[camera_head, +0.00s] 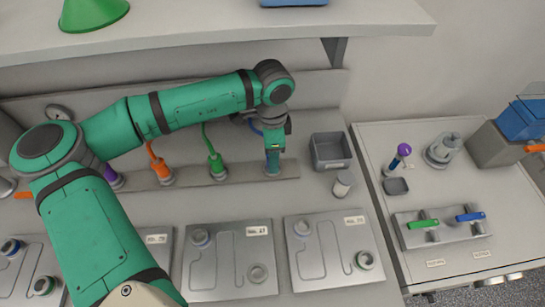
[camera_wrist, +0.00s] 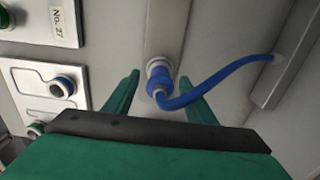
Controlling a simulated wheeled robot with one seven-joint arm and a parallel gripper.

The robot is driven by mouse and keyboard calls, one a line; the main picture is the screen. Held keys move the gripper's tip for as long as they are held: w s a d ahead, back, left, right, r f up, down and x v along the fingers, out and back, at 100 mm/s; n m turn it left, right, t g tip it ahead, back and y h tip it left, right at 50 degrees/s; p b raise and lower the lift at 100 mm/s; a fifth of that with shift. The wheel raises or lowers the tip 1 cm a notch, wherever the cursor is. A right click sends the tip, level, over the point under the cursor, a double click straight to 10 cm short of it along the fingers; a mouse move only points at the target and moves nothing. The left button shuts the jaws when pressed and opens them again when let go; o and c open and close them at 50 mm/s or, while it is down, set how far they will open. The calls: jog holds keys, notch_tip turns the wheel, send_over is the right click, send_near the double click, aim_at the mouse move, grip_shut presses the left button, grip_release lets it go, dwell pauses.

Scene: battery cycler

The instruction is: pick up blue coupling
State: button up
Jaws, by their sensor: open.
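The blue coupling (camera_wrist: 158,86) sits upright in a pale round socket on the grey rail, with a blue hose (camera_wrist: 215,80) curving off to the right in the wrist view. My gripper (camera_wrist: 160,77) is open, with one green finger on each side of the coupling. I cannot tell whether either finger touches it. In the head view my gripper (camera_head: 273,160) points down over the right end of the rail. There it hides most of the coupling, and only a bit of blue hose (camera_head: 256,127) shows behind the wrist.
An orange coupling (camera_head: 162,172) and a green coupling (camera_head: 216,165) stand on the rail to the left. A grey bin (camera_head: 330,151) and a small cylinder (camera_head: 343,183) are close on the right. Metal plates (camera_head: 229,262) lie in front. A shelf (camera_head: 210,30) hangs above.

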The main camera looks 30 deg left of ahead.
jog(key=c, duration=1.2)
jog(key=shift+c, duration=0.2)
